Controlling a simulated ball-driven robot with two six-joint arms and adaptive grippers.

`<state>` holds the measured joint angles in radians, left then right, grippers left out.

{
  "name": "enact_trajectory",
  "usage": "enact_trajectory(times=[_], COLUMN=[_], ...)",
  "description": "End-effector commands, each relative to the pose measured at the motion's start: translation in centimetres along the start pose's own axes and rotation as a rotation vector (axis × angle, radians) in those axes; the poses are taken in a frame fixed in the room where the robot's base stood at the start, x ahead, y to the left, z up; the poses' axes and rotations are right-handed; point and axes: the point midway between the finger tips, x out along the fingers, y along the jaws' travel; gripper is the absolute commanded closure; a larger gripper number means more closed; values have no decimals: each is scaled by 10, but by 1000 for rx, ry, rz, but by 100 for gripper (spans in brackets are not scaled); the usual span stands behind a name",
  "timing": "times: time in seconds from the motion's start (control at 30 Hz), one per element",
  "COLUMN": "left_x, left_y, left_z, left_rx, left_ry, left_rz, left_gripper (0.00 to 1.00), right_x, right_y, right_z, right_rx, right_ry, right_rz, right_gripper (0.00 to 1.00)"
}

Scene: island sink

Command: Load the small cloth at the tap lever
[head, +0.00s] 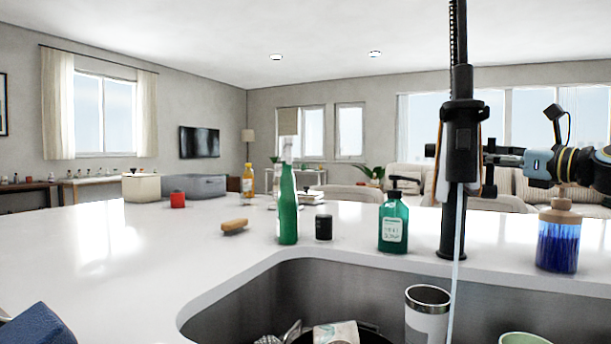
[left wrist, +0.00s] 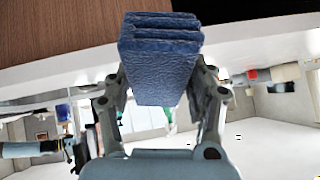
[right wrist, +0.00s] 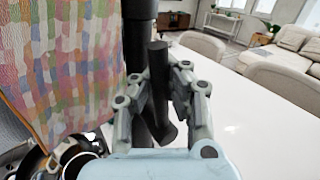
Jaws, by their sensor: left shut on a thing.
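A thick folded blue cloth (left wrist: 160,60) is held between the fingers of my left gripper (left wrist: 163,92), which is shut on it. Part of a blue thing, probably this cloth, shows at the lower left edge of the head view (head: 38,326). The black tap (head: 460,150) stands at the sink's far rim. My right gripper (right wrist: 160,95) is open around a short black lever (right wrist: 158,85) beside the tap column, with a finger on each side. In the head view the right gripper (head: 497,156) comes in from the right and is partly hidden by the tap.
A multicoloured patterned cloth (right wrist: 72,65) hangs left of the lever. The sink (head: 260,305) holds a tumbler (head: 427,310) and other items. The left counter (head: 90,250) is mostly clear.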

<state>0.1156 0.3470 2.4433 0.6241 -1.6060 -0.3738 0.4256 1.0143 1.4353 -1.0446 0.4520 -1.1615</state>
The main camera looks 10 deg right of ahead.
Motion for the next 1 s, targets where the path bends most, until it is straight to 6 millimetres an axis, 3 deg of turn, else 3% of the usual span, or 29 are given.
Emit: enact_trajectory(times=[0.03,0.4,0.7,1.0], left_x=[10,10,10,10], left_y=[3,3,3,3], left_z=[10,10,10,10], left_rx=[-2,-2,-2,-2], left_ry=[-4,-4,-4,-4], left_rz=[3,3,3,3], left_gripper=[79,79,79,79], right_x=[-1,-1,0,0], right_y=[1,0,0,0], right_z=[-10,-3,-2,3], right_rx=[-8,-19,-21,-22], right_ry=[1,-8,-11,-14], right_rz=[2,2,1,1], right_gripper=[100,100,61,61])
